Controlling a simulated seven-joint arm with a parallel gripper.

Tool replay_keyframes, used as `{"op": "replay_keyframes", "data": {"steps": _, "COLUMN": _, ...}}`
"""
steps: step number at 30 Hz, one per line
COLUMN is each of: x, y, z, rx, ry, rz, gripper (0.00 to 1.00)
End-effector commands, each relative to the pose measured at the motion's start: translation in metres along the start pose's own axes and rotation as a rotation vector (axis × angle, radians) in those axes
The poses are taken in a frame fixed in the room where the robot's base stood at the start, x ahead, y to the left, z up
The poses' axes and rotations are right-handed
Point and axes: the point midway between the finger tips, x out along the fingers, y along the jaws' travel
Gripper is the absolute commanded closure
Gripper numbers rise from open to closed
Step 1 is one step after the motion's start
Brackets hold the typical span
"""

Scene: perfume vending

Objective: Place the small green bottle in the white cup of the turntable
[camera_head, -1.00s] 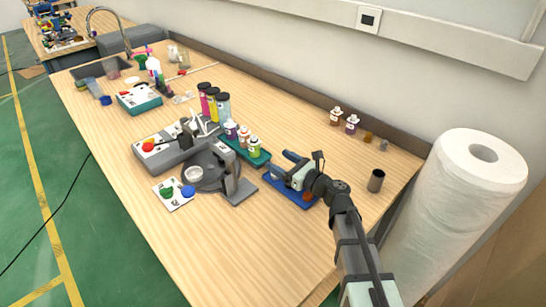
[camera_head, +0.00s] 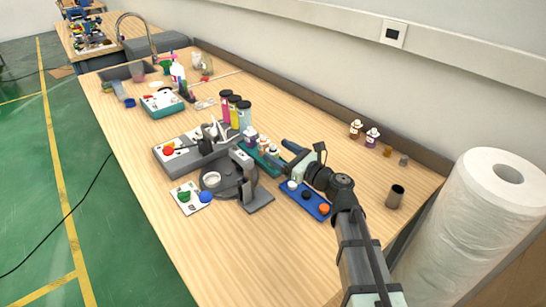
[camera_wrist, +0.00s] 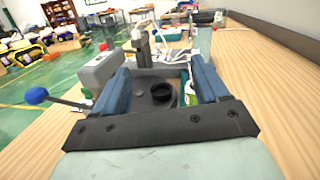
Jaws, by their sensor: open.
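The small green bottle (camera_head: 274,151) stands at the near end of a row of small bottles on a green tray (camera_head: 257,157). In the wrist view a small bottle with green on it (camera_wrist: 187,88) shows between my fingers, close to the inside of the right one. My gripper (camera_head: 288,153) is open, just right of the green bottle in the head view. I cannot tell whether they touch. The white cup (camera_head: 211,179) sits on the dark turntable (camera_head: 228,188), left of my gripper. A dark ring-shaped cup (camera_wrist: 162,93) on the turntable shows between my fingers in the wrist view.
A blue tray (camera_head: 318,215) with white, dark and orange items lies below my gripper. A dark metal cup (camera_head: 395,197) and a paper roll (camera_head: 495,215) stand to the right. Tall coloured bottles (camera_head: 235,110) stand behind the green tray. The front table area is clear.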

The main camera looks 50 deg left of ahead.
Motion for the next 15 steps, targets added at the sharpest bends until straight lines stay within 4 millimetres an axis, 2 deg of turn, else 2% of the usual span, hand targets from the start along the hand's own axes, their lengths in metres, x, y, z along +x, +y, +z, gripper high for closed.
{"op": "replay_keyframes", "data": {"steps": 1, "x": 0.016, "y": 0.000, "z": 0.021, "rx": -0.020, "ry": -0.021, "rz": 0.015, "gripper": 0.26}}
{"op": "replay_keyframes", "data": {"steps": 6, "x": 0.059, "y": 0.005, "z": 0.077, "rx": -0.134, "ry": -0.025, "rz": 0.063, "gripper": 0.26}}
{"op": "replay_keyframes", "data": {"steps": 11, "x": 0.097, "y": 0.012, "z": 0.117, "rx": -0.322, "ry": 0.045, "rz": 0.138, "gripper": 0.26}}
{"op": "replay_keyframes", "data": {"steps": 15, "x": 0.122, "y": 0.015, "z": 0.138, "rx": -0.612, "ry": 0.155, "rz": 0.235, "gripper": 0.26}}
